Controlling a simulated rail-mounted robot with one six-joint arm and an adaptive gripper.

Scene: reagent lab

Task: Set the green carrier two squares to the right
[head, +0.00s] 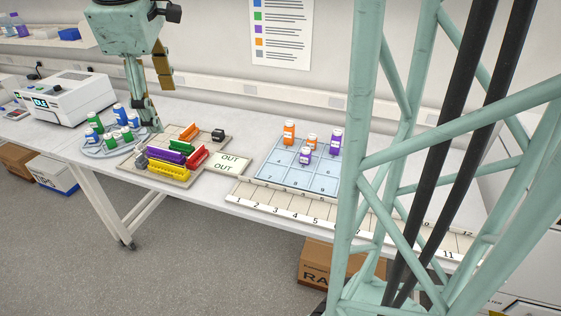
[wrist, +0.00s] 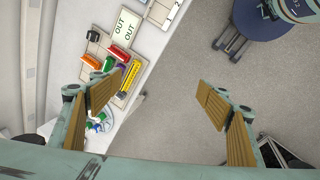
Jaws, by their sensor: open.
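The green carrier (head: 178,146) stands on a beige tray (head: 124,164) among other coloured carriers, partly hidden behind the purple carrier (head: 165,155). It also shows small in the wrist view (wrist: 108,64). My gripper (head: 150,88) hangs at the upper left in the head view, above the bench behind the tray. In the wrist view my gripper (wrist: 155,103) has its two tan-padded fingers wide apart with nothing between them. The carriers lie beyond its left finger.
Orange (head: 188,132), red (head: 197,157) and yellow (head: 168,171) carriers crowd the tray. A black block (head: 218,135) sits at its back. An OUT mat (head: 232,158), a numbered strip (head: 270,202) and a blue grid (head: 272,176) with bottles lie right. A round rack (head: 92,151) stands left.

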